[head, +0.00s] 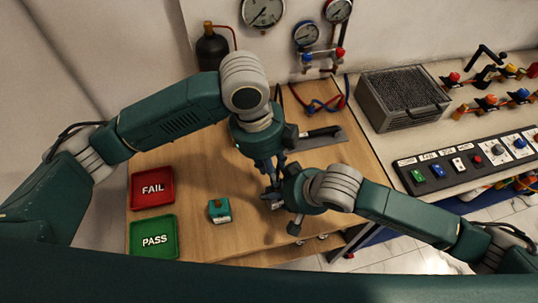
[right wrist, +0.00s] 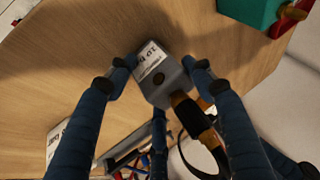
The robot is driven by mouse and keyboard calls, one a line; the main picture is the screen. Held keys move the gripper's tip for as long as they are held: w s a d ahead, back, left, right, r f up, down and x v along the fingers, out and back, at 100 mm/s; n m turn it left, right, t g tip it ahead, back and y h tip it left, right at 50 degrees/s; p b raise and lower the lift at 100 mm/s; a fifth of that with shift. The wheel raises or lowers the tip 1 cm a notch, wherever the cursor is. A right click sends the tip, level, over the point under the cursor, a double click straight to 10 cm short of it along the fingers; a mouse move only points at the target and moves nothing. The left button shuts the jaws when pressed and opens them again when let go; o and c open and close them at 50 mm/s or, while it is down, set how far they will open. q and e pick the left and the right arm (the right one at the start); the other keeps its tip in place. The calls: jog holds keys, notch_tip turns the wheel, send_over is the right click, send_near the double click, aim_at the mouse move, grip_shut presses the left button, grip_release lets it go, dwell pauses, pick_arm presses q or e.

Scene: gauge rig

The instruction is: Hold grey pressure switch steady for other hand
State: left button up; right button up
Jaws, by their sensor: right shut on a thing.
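The grey pressure switch (right wrist: 164,82) is a small block with a white printed label and a brass fitting (right wrist: 190,110) at its lower end in the right wrist view. My right gripper (right wrist: 160,78) is shut on it, with blue fingers on both sides of the body. In the head view the right gripper (head: 274,190) is over the middle of the table, and the switch there is mostly hidden. My left gripper (head: 266,165) points down just behind the right one. Its fingertips are partly hidden, so its opening is unclear.
A teal block (head: 219,211) stands on the wooden table left of the grippers. Red FAIL (head: 134,190) and green PASS (head: 134,238) trays lie at the left. A dark plate with a black handle (head: 322,133) lies behind. Bare wood is between the teal block and the grippers.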

pick_arm(q)
jog(key=shift+d+f, duration=0.25)
jog(key=shift+f, duration=1)
jog(key=shift+d+f, duration=0.2)
jog(key=shift+f, duration=1.05)
jog(key=shift+d, duration=0.1)
grip_shut()
